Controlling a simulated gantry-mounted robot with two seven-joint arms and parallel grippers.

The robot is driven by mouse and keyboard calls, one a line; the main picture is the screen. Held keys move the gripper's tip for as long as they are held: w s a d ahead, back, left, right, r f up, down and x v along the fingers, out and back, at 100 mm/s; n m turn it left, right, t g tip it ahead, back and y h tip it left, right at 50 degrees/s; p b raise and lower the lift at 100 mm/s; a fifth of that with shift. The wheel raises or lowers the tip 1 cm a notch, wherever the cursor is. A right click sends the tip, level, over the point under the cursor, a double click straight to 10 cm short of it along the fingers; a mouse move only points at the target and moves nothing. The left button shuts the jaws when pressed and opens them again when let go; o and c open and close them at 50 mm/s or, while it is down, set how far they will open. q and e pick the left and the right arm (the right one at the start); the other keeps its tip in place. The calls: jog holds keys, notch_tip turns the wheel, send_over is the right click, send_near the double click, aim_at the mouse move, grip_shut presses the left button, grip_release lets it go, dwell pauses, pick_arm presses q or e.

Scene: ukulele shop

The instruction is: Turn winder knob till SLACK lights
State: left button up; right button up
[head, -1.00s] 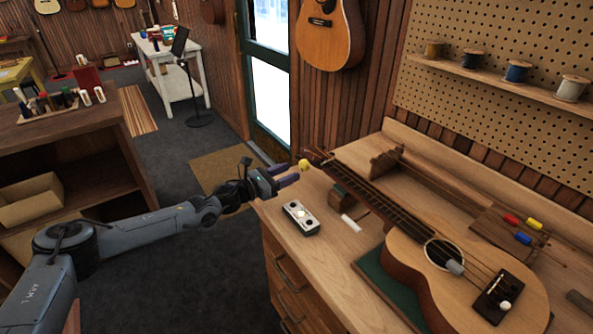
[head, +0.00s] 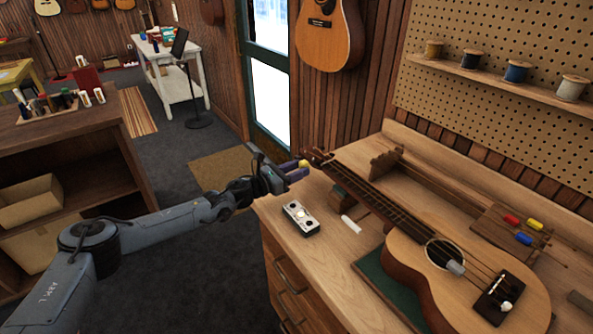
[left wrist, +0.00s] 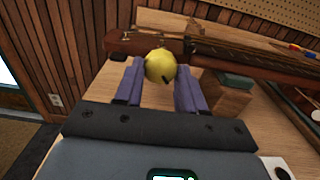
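The yellow winder knob (head: 304,163) is at the headstock end of the ukulele (head: 440,262), which lies on the workbench. In the left wrist view the round knob (left wrist: 160,66) sits between my purple fingertips, with a small dark mark on its lower side. My left gripper (head: 297,170) is open around the knob; firm contact is not clear. A small white box (head: 300,218) with a pale round middle and dark spots lies on the bench left of the neck; I cannot read any SLACK label. My right gripper is out of view.
A white cylinder (head: 351,224) lies beside the box. A wooden block (left wrist: 222,96) supports the neck close to my right-hand finger in the wrist view. Red, yellow and blue-handled tools (head: 523,238) lie beyond the ukulele. Floor is open left of the bench.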

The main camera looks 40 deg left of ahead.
pick_arm(q)
jog(key=shift+n, duration=0.3)
jog(key=n, duration=0.2)
jog(key=shift+n+p, duration=0.3)
jog(key=shift+p, duration=0.1)
jog(key=n, duration=0.3)
jog(key=shift+n+p, duration=0.4)
jog(key=n+p, duration=0.1)
jog(key=n, duration=0.5)
jog(key=n+p, duration=0.1)
jog(key=n, duration=0.4)
jog(key=shift+d+r+n+p, duration=0.1)
jog(key=shift+n+p, duration=0.95)
jog(key=shift+n, duration=1.65)
